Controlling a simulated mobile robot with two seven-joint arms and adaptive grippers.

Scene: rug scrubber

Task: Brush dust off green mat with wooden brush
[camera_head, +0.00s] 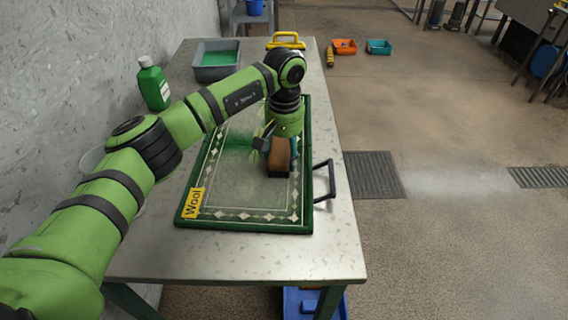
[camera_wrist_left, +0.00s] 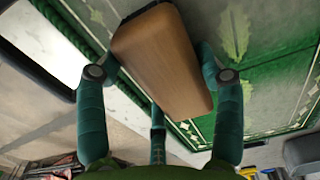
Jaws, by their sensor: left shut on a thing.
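The green mat (camera_head: 235,205) lies on the metal table, with a patterned border, a yellow "Wool" label and a greyish dusty film over much of its middle. A greener strip shows at its upper left. My left gripper (camera_head: 277,150) is over the mat's right half, shut on the wooden brush (camera_head: 279,158). The brush's dark underside is at the mat surface; whether it touches cannot be told. In the left wrist view the brush (camera_wrist_left: 160,60) sits between the teal fingers, with the mat (camera_wrist_left: 275,80) beyond. My right gripper is not in view.
A green bottle (camera_head: 153,84) and a grey tub (camera_head: 216,62) with green contents stand at the table's left and back. A yellow-handled item (camera_head: 286,41) is at the far edge. A black handle (camera_head: 325,181) sticks out at the mat's right. The table front (camera_head: 235,260) is clear.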

